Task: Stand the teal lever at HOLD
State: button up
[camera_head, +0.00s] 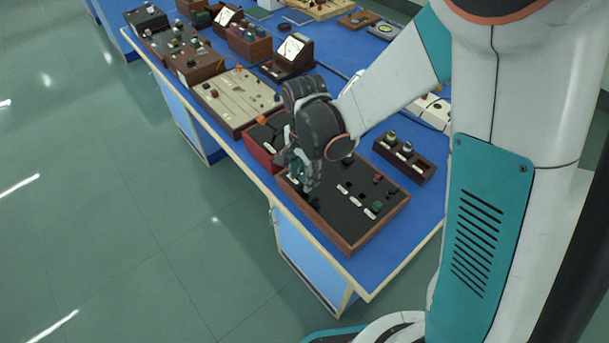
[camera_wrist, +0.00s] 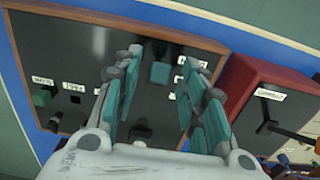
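A small teal block (camera_wrist: 160,73), which looks like the top of the teal lever, stands on a black wood-framed panel (camera_wrist: 95,42) in the wrist view. White labels sit to its right, too small to read. My gripper (camera_wrist: 163,58) points down at the panel, fingers apart on either side of the teal block, with dark gaps between; no contact is visible. In the head view my gripper (camera_head: 307,186) hangs over the left part of the same panel (camera_head: 350,222) and hides the lever there.
A red box (camera_wrist: 262,95) with a black lever stands close right of the panel in the wrist view. The panel also bears a green knob (camera_wrist: 42,97) and several small controls. A dark box with knobs (camera_head: 404,158) stands behind it; more instruments crowd the blue bench leftward.

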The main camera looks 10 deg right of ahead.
jog(key=shift+f, duration=0.25)
grip_shut()
jog(key=shift+w+d+r+g+y+b, duration=0.1)
jog(key=shift+w+d+g+y+b, duration=0.45)
jog(key=shift+d+g+y, duration=0.5)
jog(key=shift+w+d+r+g+y+b, duration=0.1)
jog(key=shift+w+d+g+y+b, duration=0.2)
jog(key=shift+y, duration=0.35)
jog(key=shift+w+d+g+y+b, duration=0.1)
jog(key=shift+g+y+b, duration=0.2)
jog(key=shift+y, duration=0.3)
